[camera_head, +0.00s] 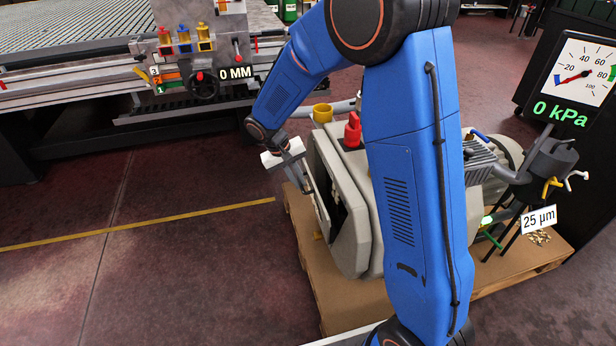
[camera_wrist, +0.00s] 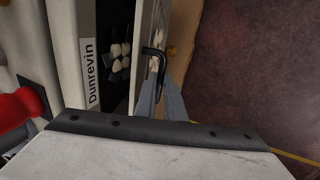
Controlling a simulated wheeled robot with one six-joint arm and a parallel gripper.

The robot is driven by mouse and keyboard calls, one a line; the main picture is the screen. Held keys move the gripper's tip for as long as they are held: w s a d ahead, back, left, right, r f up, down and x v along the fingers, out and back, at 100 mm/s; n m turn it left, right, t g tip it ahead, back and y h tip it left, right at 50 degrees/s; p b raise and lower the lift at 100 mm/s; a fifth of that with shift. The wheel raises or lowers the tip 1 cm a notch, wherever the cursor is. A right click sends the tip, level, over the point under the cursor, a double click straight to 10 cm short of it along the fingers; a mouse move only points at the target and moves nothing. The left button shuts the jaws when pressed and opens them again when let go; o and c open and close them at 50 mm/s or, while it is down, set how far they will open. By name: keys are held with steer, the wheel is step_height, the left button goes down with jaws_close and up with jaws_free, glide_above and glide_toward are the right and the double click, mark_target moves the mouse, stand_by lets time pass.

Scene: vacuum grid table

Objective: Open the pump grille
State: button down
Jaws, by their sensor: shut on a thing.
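The grey pump (camera_head: 350,215) stands on a wooden pallet behind my blue arm, which hides its middle. Its grille (camera_head: 317,205) is a flat panel on the pump's left side and stands ajar, with a dark opening beside it. My gripper (camera_head: 307,184) is at the panel's outer face. In the wrist view, my gripper (camera_wrist: 161,88) is shut on the black grille handle (camera_wrist: 154,56). The grille's pale edge (camera_wrist: 143,40) is seen nearly edge-on there. Pale lumps (camera_wrist: 118,60) show in the dark opening, beside the label "Dunrevin" (camera_wrist: 90,72).
A red knob (camera_head: 352,131) and a yellow port (camera_head: 322,113) sit atop the pump. The pallet (camera_head: 310,265) extends below. Open floor (camera_head: 180,260) lies to the left. A grid table (camera_head: 80,40) stands behind, and a gauge reading 0 kPa (camera_head: 575,80) is at right.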

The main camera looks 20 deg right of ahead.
steer(key=a+f+h, duration=0.6)
steer(key=a+f, duration=0.3)
steer(key=a, duration=0.5)
steer(key=a+f+h, duration=0.2)
steer(key=a+f, duration=0.2)
steer(key=f, duration=0.4)
steer(key=a+f+h, duration=0.1)
steer(key=a+f, duration=0.3)
steer(key=f, duration=0.4)
steer(key=shift+f+h, duration=0.4)
steer(key=c, duration=1.8)
jaws_free()
steer(key=shift+c, duration=0.2)
